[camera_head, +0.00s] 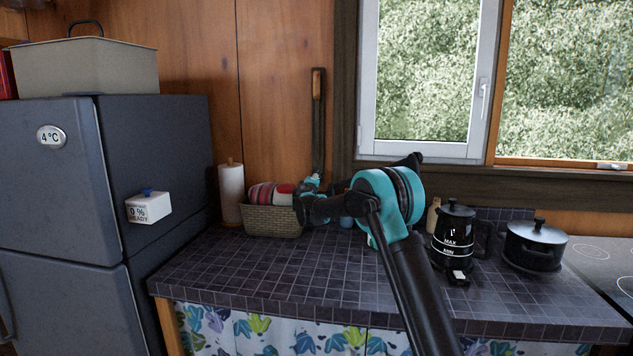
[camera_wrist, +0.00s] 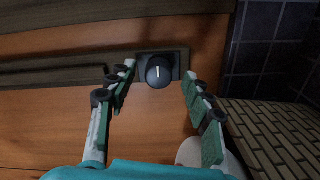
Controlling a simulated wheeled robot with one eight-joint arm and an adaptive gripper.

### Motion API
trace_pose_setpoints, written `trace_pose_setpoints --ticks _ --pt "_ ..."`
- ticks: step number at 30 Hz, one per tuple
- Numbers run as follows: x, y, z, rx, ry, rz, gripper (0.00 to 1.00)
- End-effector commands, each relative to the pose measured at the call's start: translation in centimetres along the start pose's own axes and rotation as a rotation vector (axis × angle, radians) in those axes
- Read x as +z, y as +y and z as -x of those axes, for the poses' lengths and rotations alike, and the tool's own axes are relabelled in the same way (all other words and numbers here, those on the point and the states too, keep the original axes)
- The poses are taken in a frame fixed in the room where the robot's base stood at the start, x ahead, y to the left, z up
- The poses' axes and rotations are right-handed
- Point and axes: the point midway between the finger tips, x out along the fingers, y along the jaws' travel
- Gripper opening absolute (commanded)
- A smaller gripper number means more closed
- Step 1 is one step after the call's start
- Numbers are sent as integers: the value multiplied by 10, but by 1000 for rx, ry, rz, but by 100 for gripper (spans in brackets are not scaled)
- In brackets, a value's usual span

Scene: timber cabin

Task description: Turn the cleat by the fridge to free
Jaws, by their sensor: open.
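In the wrist view, a round dark knob (camera_wrist: 158,72) with a short white line sits on a dark square plate (camera_wrist: 180,63) on the wood wall. It appears to be the cleat. My gripper (camera_wrist: 160,80) is open, with one finger on each side of the knob and visible gaps between. I cannot tell how deep the fingertips reach. In the head view my gripper (camera_head: 311,184) is at the wall above the basket, and it hides the knob. The grey fridge (camera_head: 165,140) stands at the left.
A black kettle (camera_head: 455,240) and pot (camera_head: 535,247) stand at right. The front of the tiled counter (camera_head: 270,275) is clear.

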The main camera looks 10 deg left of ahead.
Motion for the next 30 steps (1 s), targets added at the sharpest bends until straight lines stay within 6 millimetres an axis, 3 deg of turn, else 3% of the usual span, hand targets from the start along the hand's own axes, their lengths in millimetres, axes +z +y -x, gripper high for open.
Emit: trace_pose_setpoints --ticks 9,15,21,30 --pt "0 0 64 -1 2 0 51" --pt "0 0 94 -1 1 0 51" --pt "0 0 106 0 0 0 51" --pt "0 0 107 0 0 0 51"
